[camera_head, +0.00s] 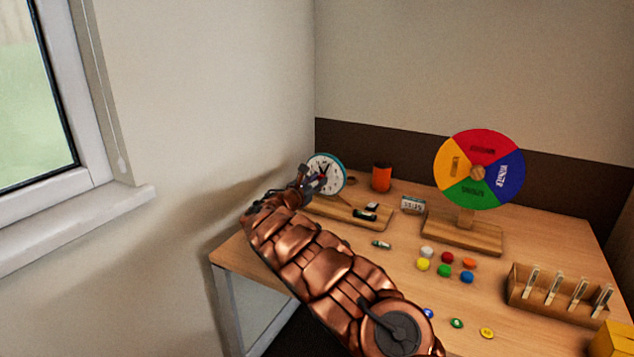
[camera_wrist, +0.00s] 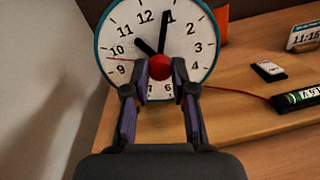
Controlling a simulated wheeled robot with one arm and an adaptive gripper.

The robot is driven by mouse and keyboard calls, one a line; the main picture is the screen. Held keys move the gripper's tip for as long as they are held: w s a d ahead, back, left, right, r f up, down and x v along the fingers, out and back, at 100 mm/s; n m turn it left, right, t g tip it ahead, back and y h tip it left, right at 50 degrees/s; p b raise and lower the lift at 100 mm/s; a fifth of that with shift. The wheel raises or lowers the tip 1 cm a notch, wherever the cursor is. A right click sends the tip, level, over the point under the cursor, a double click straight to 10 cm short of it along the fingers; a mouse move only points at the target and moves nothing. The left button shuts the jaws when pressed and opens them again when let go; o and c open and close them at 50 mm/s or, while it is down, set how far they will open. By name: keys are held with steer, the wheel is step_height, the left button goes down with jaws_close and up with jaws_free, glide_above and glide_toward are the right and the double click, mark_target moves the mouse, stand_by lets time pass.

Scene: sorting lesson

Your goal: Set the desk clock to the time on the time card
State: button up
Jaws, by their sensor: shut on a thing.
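The desk clock (camera_head: 326,174) has a white face and a teal rim and stands at the back left of the desk; it fills the top of the wrist view (camera_wrist: 200,75). A red knob (camera_wrist: 160,66) sticks out from its middle. My gripper (camera_head: 305,180) is at the clock's front, its fingers (camera_wrist: 160,80) shut on the knob from both sides. The short black hand points between 10 and 11, the long one near 1. A thin red hand points left. The time card (camera_head: 412,204) reads 11:15 in the wrist view (camera_wrist: 305,37).
A wooden board (camera_head: 335,211) in front of the clock bears small dark and white items. An orange cup (camera_head: 381,177) stands behind. A coloured season wheel (camera_head: 478,172), several round buttons (camera_head: 447,258) and a wooden card rack (camera_head: 550,303) are to the right.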

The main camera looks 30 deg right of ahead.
jaws_close()
steer(key=shift+f+m+b, duration=0.1)
steer(key=shift+m+b, duration=0.3)
steer(key=shift+b, duration=0.15)
steer(key=m+b, duration=0.1)
steer(key=b, duration=0.1)
steer(key=m+b, duration=0.1)
steer(key=shift+f+m+b, duration=0.2)
steer(key=shift+m+b, duration=0.1)
steer(key=shift+b, duration=0.1)
steer(key=m+b, duration=0.2)
steer(key=b, duration=0.1)
steer(key=shift+m, duration=0.3)
steer(key=m+b, duration=0.4)
steer(key=b, duration=0.1)
steer(key=shift+r+y, duration=0.1)
steer(key=shift+y, duration=0.2)
steer(key=m+b, duration=0.2)
steer(key=b, duration=0.1)
steer(key=shift+r, duration=0.15)
steer(key=shift+r+m+y+b, duration=0.15)
steer(key=shift+m+y+b, duration=0.15)
steer(key=shift+m, duration=0.2)
